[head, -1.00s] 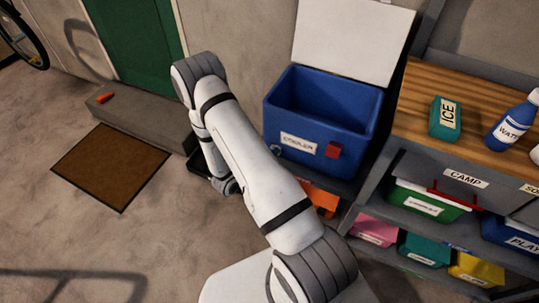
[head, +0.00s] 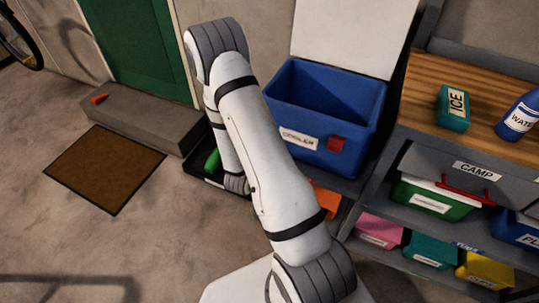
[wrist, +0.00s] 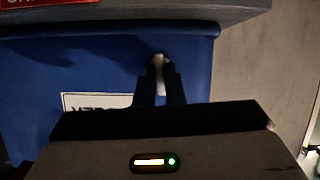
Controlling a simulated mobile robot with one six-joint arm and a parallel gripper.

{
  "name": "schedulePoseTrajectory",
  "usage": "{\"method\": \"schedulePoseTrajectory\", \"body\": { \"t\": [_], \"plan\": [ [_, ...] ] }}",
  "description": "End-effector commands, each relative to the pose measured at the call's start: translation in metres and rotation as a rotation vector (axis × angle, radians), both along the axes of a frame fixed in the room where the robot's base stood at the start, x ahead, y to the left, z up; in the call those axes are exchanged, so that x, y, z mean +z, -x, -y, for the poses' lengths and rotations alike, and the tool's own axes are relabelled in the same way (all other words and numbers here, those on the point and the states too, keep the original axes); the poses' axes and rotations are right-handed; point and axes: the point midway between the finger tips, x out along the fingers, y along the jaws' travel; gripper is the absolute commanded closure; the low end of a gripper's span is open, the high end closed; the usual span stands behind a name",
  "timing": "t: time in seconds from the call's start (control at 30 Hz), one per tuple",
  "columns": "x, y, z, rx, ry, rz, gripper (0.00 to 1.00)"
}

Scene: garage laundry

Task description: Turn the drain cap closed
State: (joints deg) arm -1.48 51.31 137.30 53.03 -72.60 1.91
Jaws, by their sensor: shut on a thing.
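The blue cooler (head: 322,105) stands with its white lid raised, and its open inside shows empty in the head view. In the wrist view its blue wall (wrist: 100,65) fills much of the picture. My gripper (wrist: 158,82) has its dark fingers close together against this wall. They are shut on a small pale piece, seemingly the drain cap (wrist: 158,62), whose tip shows between them. The fingers cover most of it, so its turn angle cannot be told. In the head view my arm hides the gripper and cap.
A dark tray with a green item (head: 212,161) lies left of the cooler, behind my arm. A shelf unit (head: 405,168) with a wooden top (head: 465,100) and several coloured bins stands at the right. A brown mat (head: 105,168) and open floor are at the left.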

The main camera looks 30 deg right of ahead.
Motion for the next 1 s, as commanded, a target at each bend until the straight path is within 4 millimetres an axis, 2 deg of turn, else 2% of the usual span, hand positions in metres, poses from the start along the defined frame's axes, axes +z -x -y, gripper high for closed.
{"method": "schedulePoseTrajectory", "body": {
  "t": [0.3,0.77,0.8,1.0],
  "plan": [
    [0.0,0.0015,0.0028,-0.007,-0.055,0.077,1.0],
    [0.0009,0.002,0.0031,-0.009,-0.063,0.085,1.0],
    [0.0009,0.0019,0.0032,-0.009,-0.063,0.085,0.89],
    [0.0006,0.0015,0.0022,-0.005,-0.063,0.084,0.73]
  ]
}}
